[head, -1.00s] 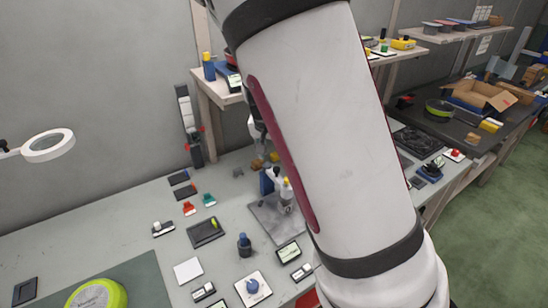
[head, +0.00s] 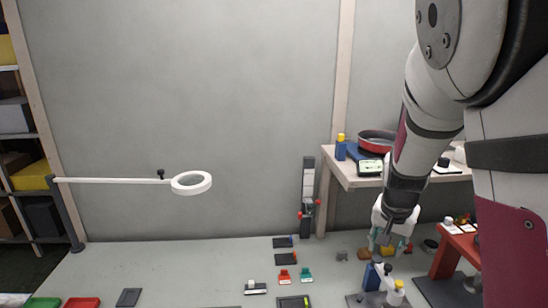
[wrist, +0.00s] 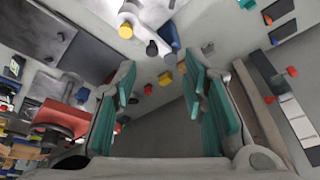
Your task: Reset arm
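My arm reaches down at the right side of the head view. My gripper (head: 384,238) hangs above the back right of the workbench (head: 190,262), near a small blue and white device on a grey plate (head: 375,299). In the wrist view, the two teal-padded fingers of my gripper (wrist: 163,85) stand well apart. Nothing is between the pads; small yellow and red pieces show on the bench surface beyond them. The fingertips are small and partly unclear in the head view.
A shelf with a red pan (head: 377,137) stands at the back right. A white ring lamp (head: 191,183) reaches over the bench from the left. A red stand (head: 455,250) is right of my gripper. Several small parts lie mid-bench; the back left is mostly clear.

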